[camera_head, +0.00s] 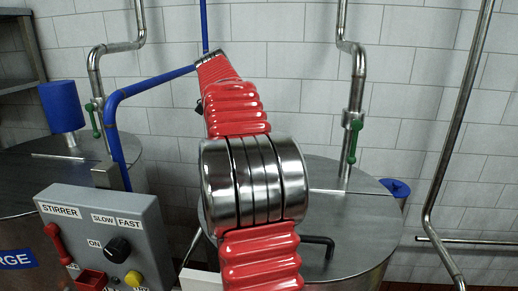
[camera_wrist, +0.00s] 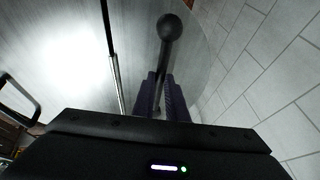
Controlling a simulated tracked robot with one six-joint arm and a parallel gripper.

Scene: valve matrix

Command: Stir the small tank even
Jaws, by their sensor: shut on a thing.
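The small tank (camera_head: 365,225) is the round steel tank at the right of the head view, with a flat lid and a black lid handle (camera_head: 322,241). Its pale steel top (camera_wrist: 60,50) seems to fill the left of the wrist view. My gripper (camera_wrist: 162,88) shows in the wrist view with its dark purple fingers close together. They are shut on a black ball-ended lever (camera_wrist: 167,30), whose knob stands out beyond the fingertips. In the head view my arm hides the gripper and the lever.
A grey stirrer control box (camera_head: 100,235) with a red lever, knob and buttons stands at the lower left. Behind it is another steel tank (camera_head: 30,175) with a blue motor (camera_head: 62,106). Steel pipes with green valve handles (camera_head: 355,140) run down the tiled wall.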

